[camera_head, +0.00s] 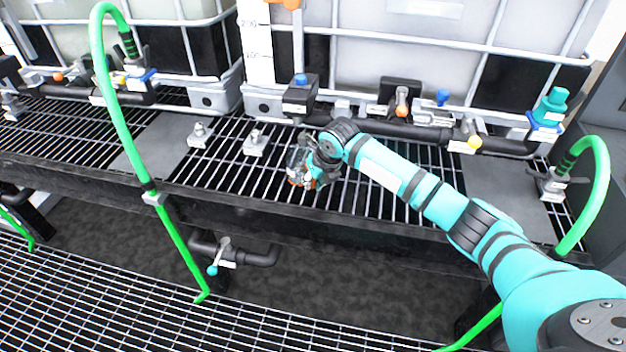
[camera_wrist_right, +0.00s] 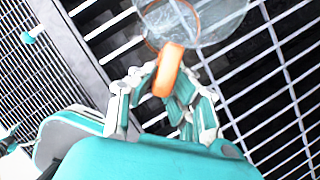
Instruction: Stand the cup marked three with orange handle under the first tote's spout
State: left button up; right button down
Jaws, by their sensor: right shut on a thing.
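A clear cup (camera_head: 297,167) with an orange handle (camera_wrist_right: 168,70) is at the grated shelf, below and slightly in front of a black outlet with a blue cap (camera_head: 300,92) on the right-hand tote (camera_head: 385,60). My right gripper (camera_head: 322,166) is shut on the handle, at the cup's right side. In the right wrist view, the gripper fingers (camera_wrist_right: 165,98) close around the handle and the clear cup (camera_wrist_right: 220,18) shows beyond them, over the bars. I cannot tell whether its base touches the grating. Its number mark is not readable. My left gripper is not in view.
The grated shelf (camera_head: 90,138) runs along the front of the totes. Two small metal fittings (camera_head: 254,143) stand on plates left of the cup. A green hose (camera_head: 119,115) rises at the left, another green hose (camera_head: 602,175) at the right. A black pipe with valves (camera_head: 425,133) lies behind my arm.

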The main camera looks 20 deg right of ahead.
jog(key=c, duration=1.4)
grip_release()
jog(key=shift+f, duration=0.1)
jog(key=shift+r, duration=0.3)
jog(key=v, duration=1.1)
jog(key=shift+s+r, duration=0.2)
jog(key=shift+r, duration=0.15)
